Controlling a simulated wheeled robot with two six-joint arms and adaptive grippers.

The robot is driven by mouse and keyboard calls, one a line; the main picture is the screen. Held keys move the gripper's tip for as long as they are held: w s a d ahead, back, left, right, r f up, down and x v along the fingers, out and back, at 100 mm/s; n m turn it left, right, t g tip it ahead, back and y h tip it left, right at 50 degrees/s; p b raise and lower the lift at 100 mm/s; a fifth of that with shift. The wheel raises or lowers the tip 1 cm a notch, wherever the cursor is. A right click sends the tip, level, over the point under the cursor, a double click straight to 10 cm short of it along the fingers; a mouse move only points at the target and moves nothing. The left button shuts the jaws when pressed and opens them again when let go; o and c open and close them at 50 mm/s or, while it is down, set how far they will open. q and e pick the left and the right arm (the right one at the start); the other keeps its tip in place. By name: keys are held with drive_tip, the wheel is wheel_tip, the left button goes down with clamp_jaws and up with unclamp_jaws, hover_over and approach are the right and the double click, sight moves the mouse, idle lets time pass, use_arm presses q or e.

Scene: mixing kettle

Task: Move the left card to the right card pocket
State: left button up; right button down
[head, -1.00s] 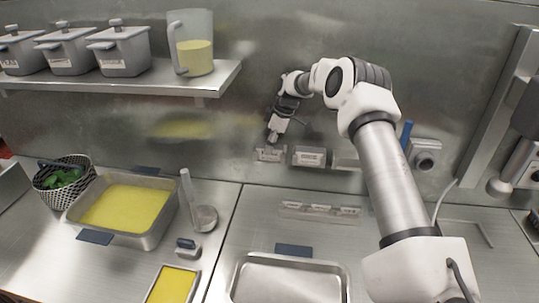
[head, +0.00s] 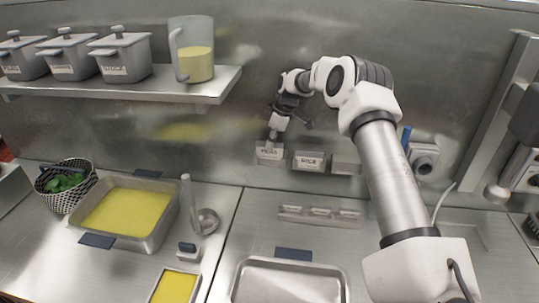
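Three card pockets are on the metal back wall. The left pocket holds the left card (head: 269,152), white with dark lettering. The middle pocket holds a card (head: 309,161) that seems to read "RICE". The right card pocket (head: 346,164) looks plain, with no lettering visible, and is partly behind my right arm. My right gripper (head: 274,134) points down at the top edge of the left card. The fingertips are too small to tell whether they grip it. My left gripper is not in view.
A shelf (head: 200,86) at upper left holds lidded pots (head: 121,57) and a jug (head: 192,50). On the counter are a yellow-filled tray (head: 127,211), a basket (head: 66,184), an empty tray (head: 290,283) and a low clear holder (head: 319,215). My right arm crosses the right side.

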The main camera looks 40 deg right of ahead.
drive_tip(key=shift+r+p, duration=1.4)
drive_tip(key=shift+r, duration=0.75)
drive_tip(key=shift+f, duration=0.1)
